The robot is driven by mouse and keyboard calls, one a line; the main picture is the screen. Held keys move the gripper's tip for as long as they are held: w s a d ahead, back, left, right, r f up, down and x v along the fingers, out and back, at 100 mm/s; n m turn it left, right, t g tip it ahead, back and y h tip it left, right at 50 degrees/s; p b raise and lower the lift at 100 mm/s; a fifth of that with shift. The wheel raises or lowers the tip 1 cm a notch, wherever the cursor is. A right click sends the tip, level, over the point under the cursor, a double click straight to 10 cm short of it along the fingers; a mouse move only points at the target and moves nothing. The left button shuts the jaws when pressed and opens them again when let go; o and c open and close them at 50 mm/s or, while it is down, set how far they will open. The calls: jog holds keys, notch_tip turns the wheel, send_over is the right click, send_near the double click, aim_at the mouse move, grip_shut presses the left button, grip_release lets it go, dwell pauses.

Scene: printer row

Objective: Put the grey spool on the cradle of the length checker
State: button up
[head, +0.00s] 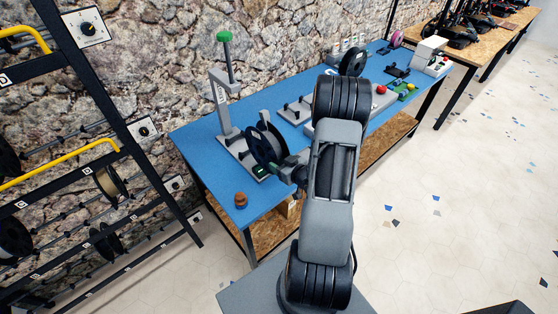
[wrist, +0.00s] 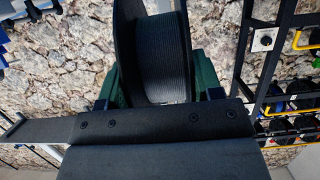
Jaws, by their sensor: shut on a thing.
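My gripper (head: 287,168) is shut on the grey spool (head: 262,145), which has dark flanges and stands upright. In the wrist view the spool's wound grey filament (wrist: 160,62) fills the space between the two green fingers of my gripper (wrist: 160,92). The spool is over the grey base of the length checker (head: 240,157), which has a small green display near the front. An upright grey piece shows just behind the spool. The spool and my gripper hide most of the cradle, so I cannot tell whether the spool touches it.
A grey column with a green-topped rod (head: 224,37) stands just left of the spool. A small brown item (head: 241,200) lies on the blue bench (head: 205,160) near its front corner. A black spool (head: 353,62) and other devices stand farther along. A rack with spools is left.

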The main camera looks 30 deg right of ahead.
jog(key=shift+w+r+b+x, duration=0.15)
jog(key=shift+r+b+x, duration=0.25)
jog(key=shift+x, duration=2.8)
jog(key=shift+w+r+b+x, duration=0.15)
jog(key=shift+r+b+x, duration=0.3)
jog(key=shift+x, duration=2.7)
jog(key=shift+w+r+b+x, duration=0.2)
jog(key=shift+r+x, duration=0.35)
jog(key=shift+x, duration=2.65)
jog(key=shift+d, duration=0.1)
jog(key=o, duration=1.2)
jog(key=shift+s, duration=0.1)
jog(key=shift+o, duration=0.2)
jog(key=shift+f, duration=0.1)
jog(key=b+v, duration=0.2)
jog(key=v, duration=1.2)
